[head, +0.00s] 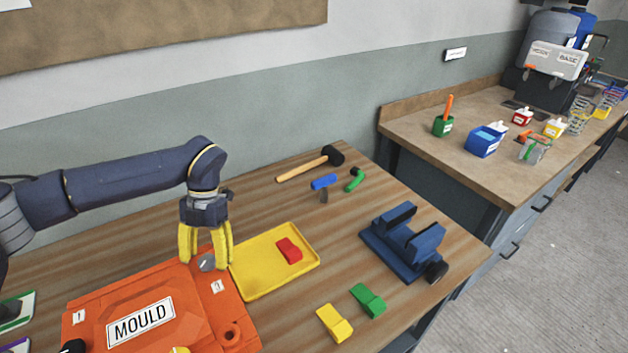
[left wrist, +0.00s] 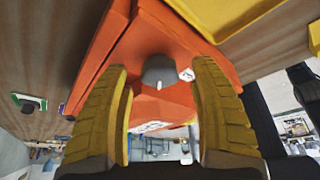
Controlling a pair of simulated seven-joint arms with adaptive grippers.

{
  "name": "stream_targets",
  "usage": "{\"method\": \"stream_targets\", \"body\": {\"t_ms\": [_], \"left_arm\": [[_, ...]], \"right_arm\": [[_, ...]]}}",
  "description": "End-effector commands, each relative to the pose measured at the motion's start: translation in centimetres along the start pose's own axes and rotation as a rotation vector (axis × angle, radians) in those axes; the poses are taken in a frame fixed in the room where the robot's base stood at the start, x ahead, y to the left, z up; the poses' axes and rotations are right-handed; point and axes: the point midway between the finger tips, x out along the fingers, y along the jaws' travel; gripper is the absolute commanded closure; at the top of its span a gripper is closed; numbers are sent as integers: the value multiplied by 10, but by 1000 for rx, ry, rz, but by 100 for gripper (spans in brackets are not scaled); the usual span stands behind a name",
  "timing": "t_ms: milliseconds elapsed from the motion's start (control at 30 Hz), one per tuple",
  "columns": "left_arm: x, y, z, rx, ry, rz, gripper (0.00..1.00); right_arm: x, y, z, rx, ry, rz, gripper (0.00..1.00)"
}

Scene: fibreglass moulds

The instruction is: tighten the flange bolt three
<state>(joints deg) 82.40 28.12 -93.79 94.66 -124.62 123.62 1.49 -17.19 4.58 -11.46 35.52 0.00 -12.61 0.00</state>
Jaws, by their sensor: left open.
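The orange mould (head: 140,293) lies on the wooden table at the lower left, with a white MOULD label on top. A grey rounded bolt head (head: 207,262) sits at its far right corner, near a small white tag (head: 217,286) whose number I cannot read surely. My left gripper (head: 205,258) points down over that corner, its yellow fingers open on either side of the bolt head. In the left wrist view the grey bolt head (left wrist: 159,71) shows between the spread fingers, with gaps on both sides.
A yellow tray (head: 262,282) with a red block (head: 289,250) lies close beside the mould. A blue vise (head: 404,241), a green block (head: 368,300), a yellow block (head: 334,323) and a mallet (head: 312,164) are farther off. A second bench (head: 450,165) stands behind.

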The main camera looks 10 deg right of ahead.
Motion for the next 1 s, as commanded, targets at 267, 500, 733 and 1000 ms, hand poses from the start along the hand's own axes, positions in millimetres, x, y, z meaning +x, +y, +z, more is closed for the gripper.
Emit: {"method": "stream_targets", "body": {"t_ms": [267,500,733,1000], "left_arm": [[-2,1,0,-157,-1,-66,38],[-32,3,0,-150,-4,-61,38],[-67,5,0,-150,-4,-60,38],[-112,8,0,-149,-4,-59,38]], "right_arm": [[0,0,0,0,0,0,56],[0,0,0,0,0,0,56],[0,0,0,0,0,0,56],[0,0,0,0,0,0,56]]}}
